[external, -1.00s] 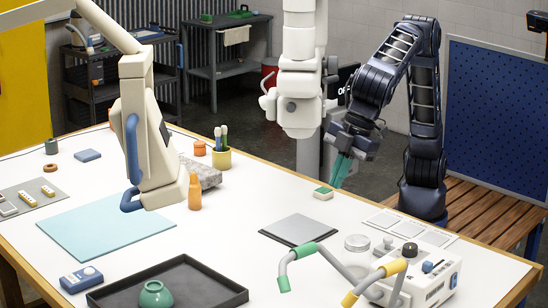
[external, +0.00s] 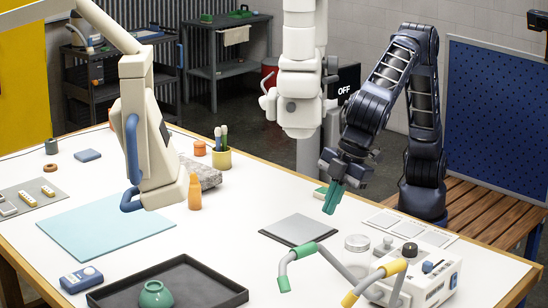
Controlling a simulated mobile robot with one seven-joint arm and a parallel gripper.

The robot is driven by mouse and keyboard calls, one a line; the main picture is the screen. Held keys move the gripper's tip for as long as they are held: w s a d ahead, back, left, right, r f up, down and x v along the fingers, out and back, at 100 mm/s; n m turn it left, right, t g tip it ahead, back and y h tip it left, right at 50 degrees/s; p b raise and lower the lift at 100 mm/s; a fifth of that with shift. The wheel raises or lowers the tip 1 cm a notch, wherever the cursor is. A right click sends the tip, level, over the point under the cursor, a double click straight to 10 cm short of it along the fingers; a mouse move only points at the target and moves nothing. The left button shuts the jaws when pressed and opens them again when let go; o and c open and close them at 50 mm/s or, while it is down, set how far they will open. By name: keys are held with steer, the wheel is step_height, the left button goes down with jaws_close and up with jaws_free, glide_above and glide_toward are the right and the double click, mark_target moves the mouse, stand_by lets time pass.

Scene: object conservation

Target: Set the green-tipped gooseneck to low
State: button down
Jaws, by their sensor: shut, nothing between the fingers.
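The green-tipped gooseneck (external: 303,250) is a bent grey tube with a green sleeve at its bend and a green end pointing down to the left. A second gooseneck with a yellow sleeve (external: 395,267) and yellow end stands to its right. Both are at a white control box (external: 429,286) with a black knob (external: 410,250) and a blue knob (external: 427,267). The knob markings are too small to read. My gripper (external: 332,210) has teal fingers, shut and empty, pointing down above the table behind the green-tipped gooseneck, apart from it.
A grey plate (external: 298,230) lies between my gripper and the goosenecks. A small green-and-white block (external: 320,192) is partly hidden behind my fingers. A round clear dish (external: 357,243) sits beside the box.

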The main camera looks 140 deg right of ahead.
mark_target(307, 248)
steer(key=x, duration=0.5)
steer(key=d+x, duration=0.1)
steer(key=x, duration=0.2)
steer(key=shift+s, duration=0.3)
steer(key=shift+d+f, duration=0.35)
steer(key=shift+f, duration=0.25)
steer(key=shift+d, duration=0.1)
steer(key=d+f+y, duration=0.4)
steer(key=d+f, duration=0.2)
steer(key=f, duration=0.1)
steer(key=shift+w+d+f+m, duration=0.35)
steer(key=shift+w+f+m, duration=0.05)
steer(key=shift+r, duration=0.1)
steer(key=v, duration=1)
steer(key=shift+r, duration=0.35)
steer(key=shift+d, duration=0.1)
